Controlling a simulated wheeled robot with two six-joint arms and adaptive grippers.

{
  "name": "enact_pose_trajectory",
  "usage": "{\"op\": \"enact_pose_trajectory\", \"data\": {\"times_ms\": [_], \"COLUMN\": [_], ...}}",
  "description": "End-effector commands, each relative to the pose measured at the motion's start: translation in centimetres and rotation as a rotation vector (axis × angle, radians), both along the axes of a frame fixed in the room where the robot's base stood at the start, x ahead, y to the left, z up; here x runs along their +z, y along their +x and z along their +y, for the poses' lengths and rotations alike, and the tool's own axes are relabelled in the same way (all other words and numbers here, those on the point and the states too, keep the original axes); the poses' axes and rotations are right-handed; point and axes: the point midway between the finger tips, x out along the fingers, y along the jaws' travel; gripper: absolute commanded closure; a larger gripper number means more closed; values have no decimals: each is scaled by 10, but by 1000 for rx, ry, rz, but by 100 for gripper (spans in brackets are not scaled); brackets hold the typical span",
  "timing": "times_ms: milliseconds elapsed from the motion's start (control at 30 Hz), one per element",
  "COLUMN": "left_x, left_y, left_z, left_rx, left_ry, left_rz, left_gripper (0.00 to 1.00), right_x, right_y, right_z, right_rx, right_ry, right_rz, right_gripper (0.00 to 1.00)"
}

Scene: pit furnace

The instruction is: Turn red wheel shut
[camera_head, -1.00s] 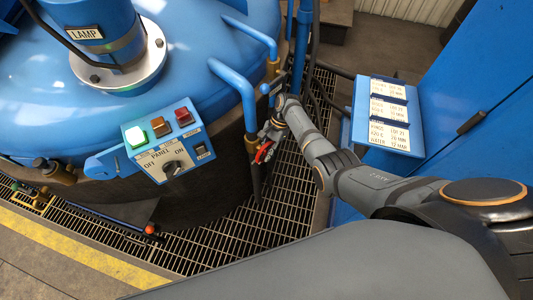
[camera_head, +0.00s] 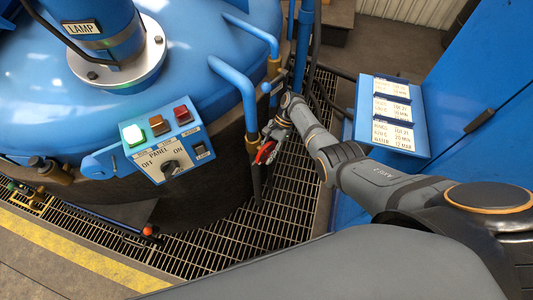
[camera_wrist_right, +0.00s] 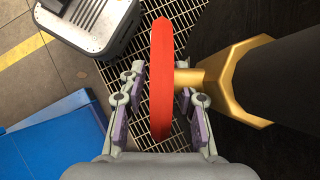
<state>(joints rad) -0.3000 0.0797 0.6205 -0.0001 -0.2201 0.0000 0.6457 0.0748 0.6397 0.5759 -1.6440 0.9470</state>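The red wheel (camera_head: 266,152) is small in the head view, at the valve below the blue pipe, partly covered by my right gripper (camera_head: 273,137). In the right wrist view the red wheel (camera_wrist_right: 161,80) is seen edge-on and stands upright in the picture. It lies between the two fingers of my right gripper (camera_wrist_right: 158,105), with a gap to the left finger. The right finger is close beside the wheel's brass stem (camera_wrist_right: 190,77); I cannot tell if they touch. The gripper is open around the rim. My left gripper is not in view.
The blue furnace (camera_head: 190,60) and its control panel (camera_head: 165,142) stand left of my right arm. A blue board with labels (camera_head: 420,125) is on the right. Blue pipes (camera_head: 236,75) run close by the valve. Floor grating (camera_head: 285,205) lies below.

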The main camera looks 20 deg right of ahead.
Motion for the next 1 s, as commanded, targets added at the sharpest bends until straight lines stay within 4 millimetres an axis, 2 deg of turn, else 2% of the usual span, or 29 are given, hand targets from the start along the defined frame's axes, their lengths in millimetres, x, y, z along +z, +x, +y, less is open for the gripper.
{"op": "enact_pose_trajectory", "data": {"times_ms": [367,800,1000], "left_x": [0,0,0], "left_y": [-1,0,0], "left_z": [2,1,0], "left_rx": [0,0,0], "left_ry": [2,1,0], "left_rz": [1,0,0], "left_gripper": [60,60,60], "right_x": [6,83,97], "right_y": [3,30,34], "right_z": [-4,-52,-61], "right_rx": [-1,0,0], "right_ry": [0,-1,-1], "right_rz": [-4,-3,0], "right_gripper": [62,62,62]}}
